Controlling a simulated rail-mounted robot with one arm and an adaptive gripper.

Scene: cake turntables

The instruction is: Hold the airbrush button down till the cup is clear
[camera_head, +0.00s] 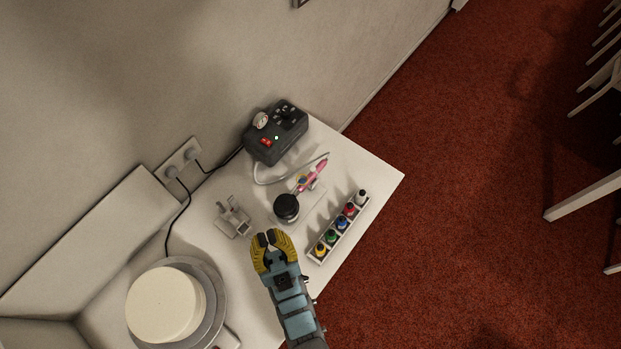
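A pink airbrush (314,173) lies near the middle of the white table, with a pale hose (262,181) by it. Small coloured details show at its lower left end; its button and the inside of its cup are too small to make out. A black round pot (286,207) stands just below and left of it. My gripper (267,236), with yellow fingers, is below the pot in the picture, apart from the airbrush. Its fingertips look a little apart, with nothing between them.
A dark compressor (277,140) with a gauge and red switch stands at the back. A rack (317,258) of several colour bottles is right of my gripper. A grey stand (234,217) is left. A white cake (165,303) sits on a turntable (217,303). The table's right corner is clear.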

